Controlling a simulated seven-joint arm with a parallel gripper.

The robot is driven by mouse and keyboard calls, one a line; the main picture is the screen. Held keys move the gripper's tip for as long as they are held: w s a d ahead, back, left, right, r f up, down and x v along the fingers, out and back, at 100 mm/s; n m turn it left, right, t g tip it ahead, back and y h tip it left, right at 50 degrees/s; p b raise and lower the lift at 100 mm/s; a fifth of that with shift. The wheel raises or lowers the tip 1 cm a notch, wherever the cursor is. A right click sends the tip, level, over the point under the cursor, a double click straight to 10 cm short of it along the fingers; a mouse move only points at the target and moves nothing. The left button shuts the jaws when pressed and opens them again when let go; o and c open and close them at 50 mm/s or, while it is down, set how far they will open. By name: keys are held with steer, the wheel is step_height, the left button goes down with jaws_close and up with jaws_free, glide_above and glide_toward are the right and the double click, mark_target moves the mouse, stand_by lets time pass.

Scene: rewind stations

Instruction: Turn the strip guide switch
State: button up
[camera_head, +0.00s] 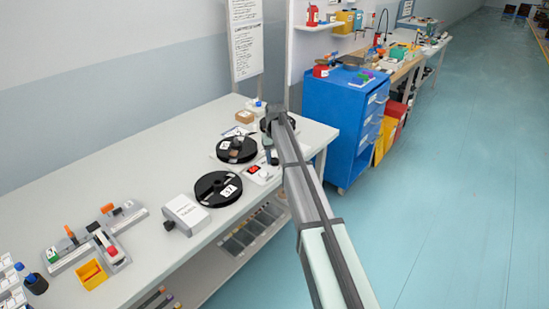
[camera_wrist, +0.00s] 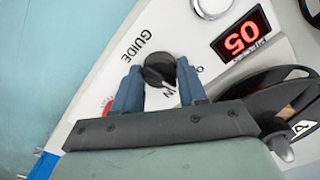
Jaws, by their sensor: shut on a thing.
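The strip guide switch is a black round knob (camera_wrist: 160,70) on a white panel (camera_wrist: 110,75), next to the printed word GUIDE. It shows a small white pointer mark near the letters IN; another label beside it is partly hidden. My gripper (camera_wrist: 158,74) has its two blue fingers on either side of the knob and is shut on it. In the head view, my gripper (camera_head: 271,153) reaches down to the small panel (camera_head: 262,177) on the bench; the knob is hidden there.
A red-digit display (camera_wrist: 241,34) and a pale knob (camera_wrist: 212,6) sit on the panel. A black reel (camera_wrist: 285,105) lies close to my gripper's right. More reels (camera_head: 217,189) and a white box (camera_head: 186,213) lie on the bench (camera_head: 140,160). A blue cabinet (camera_head: 335,115) stands beyond.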

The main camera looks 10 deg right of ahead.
mark_target(275, 158)
steer(key=shift+n, duration=2.3)
steer(key=o, duration=1.1)
steer(key=shift+c, duration=0.2)
step_height(275, 158, up, 14)
steer(key=shift+f, duration=0.1)
